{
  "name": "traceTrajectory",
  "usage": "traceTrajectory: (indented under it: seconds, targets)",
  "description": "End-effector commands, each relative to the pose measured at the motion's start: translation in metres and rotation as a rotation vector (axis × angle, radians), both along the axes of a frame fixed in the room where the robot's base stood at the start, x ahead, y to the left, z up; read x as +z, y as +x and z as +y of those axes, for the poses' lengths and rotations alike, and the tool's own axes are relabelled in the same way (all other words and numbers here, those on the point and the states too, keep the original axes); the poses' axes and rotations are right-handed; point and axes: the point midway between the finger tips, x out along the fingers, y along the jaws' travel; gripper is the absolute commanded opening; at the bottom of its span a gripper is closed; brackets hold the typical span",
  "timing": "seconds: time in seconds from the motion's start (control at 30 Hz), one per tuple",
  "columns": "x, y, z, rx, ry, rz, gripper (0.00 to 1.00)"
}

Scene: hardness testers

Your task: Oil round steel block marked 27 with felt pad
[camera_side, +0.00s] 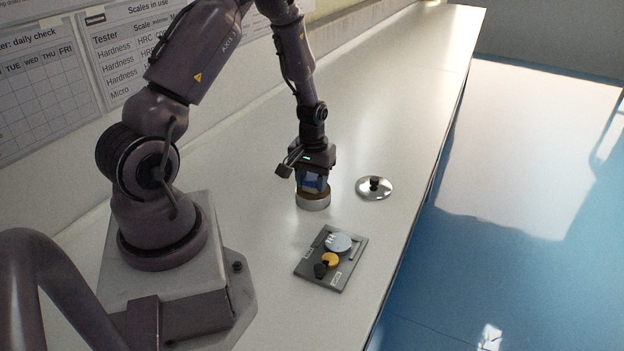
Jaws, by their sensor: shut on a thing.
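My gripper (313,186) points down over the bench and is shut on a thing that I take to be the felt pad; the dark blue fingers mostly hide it. Directly below is a low round dish (313,204) with a pale side and a brown upper part, at the fingertips. I cannot tell whether the pad touches it. A light grey round block (340,242) lies on the dark tray (346,277) nearer the camera. Its marks are too small to read, so I cannot confirm the 27.
A shiny round lid with a black knob (374,188) lies on the bench right of my gripper. The tray also holds a yellow disc (330,260), a small black piece (320,270) and small labels. The bench (400,95) is clear toward the back; its right edge drops to the blue floor.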

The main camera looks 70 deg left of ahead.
Motion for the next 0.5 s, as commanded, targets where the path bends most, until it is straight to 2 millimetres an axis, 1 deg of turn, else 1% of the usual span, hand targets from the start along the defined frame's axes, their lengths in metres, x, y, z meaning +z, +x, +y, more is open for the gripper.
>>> traceTrajectory:
  seconds: [0.5]
  targets:
    - [-0.0041, 0.0, 0.0, 0.0, -0.001, 0.001, 0.23]
